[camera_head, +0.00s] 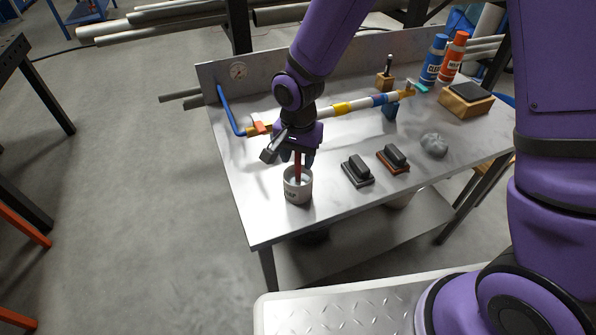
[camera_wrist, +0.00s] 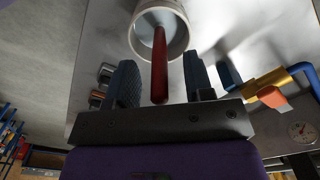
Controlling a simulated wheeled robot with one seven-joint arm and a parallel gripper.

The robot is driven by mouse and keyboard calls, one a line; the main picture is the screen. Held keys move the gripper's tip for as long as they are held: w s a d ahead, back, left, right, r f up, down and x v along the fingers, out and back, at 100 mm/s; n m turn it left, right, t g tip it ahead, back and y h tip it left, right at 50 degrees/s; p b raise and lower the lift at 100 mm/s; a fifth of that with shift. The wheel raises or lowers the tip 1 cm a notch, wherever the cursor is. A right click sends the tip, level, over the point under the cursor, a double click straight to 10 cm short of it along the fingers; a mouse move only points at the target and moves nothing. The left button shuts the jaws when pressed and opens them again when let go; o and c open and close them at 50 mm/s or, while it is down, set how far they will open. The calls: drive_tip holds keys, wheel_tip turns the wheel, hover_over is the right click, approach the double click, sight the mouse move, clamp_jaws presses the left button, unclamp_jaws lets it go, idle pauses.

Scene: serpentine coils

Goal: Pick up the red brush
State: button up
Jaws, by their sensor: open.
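The red brush (camera_head: 297,168) stands handle-up in a white cup (camera_head: 298,191) near the left front of the workbench. My gripper (camera_head: 297,158) is above the cup, pointing down, with the handle between its fingers. In the wrist view the red handle (camera_wrist: 159,66) runs between the two dark fingers of my gripper (camera_wrist: 158,84). Gaps show on both sides, so the gripper is open and not clamped on the brush. The brush's lower end is inside the cup (camera_wrist: 184,42), mostly hidden.
Two dark block-shaped tools (camera_head: 358,171) (camera_head: 393,159) and a grey lump (camera_head: 434,145) lie right of the cup. Blue (camera_head: 433,60) and orange (camera_head: 453,57) bottles stand at the back right.

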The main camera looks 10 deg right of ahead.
drive_tip(key=shift+f, duration=0.7)
drive_tip(key=shift+c, duration=0.5)
clamp_jaws()
drive_tip(key=shift+r, duration=0.1)
wheel_tip(320, 180, up, 10)
drive_tip(key=shift+f, duration=0.1)
